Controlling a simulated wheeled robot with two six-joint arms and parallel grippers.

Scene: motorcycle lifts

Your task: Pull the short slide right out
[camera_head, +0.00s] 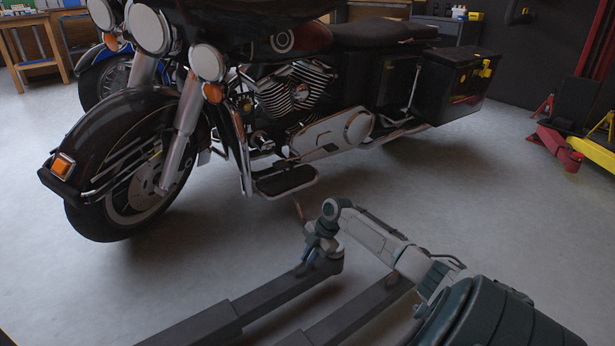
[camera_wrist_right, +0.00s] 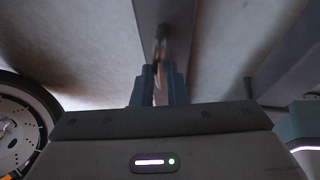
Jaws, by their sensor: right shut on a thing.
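A dark grey beam (camera_head: 190,326) runs from the bottom edge toward the middle of the head view, with a narrower slide (camera_head: 283,288) standing out of its end. I take this narrower part to be the short slide. My right gripper (camera_head: 312,242) is at the slide's far end, beside a thin copper-coloured piece (camera_head: 299,209). In the right wrist view, the gripper's two blue-grey fingers (camera_wrist_right: 160,78) are shut on a narrow copper-coloured piece (camera_wrist_right: 157,66) in front of a grey beam (camera_wrist_right: 163,22). The fingers partly hide the held piece. My left gripper is out of view.
A second dark beam (camera_head: 352,316) lies to the right, partly behind my right arm. A black motorcycle (camera_head: 300,95) stands beyond the gripper, its footboard (camera_head: 285,180) nearest. Open grey floor (camera_head: 480,200) lies to the right; a red and yellow jack (camera_head: 570,145) stands far right.

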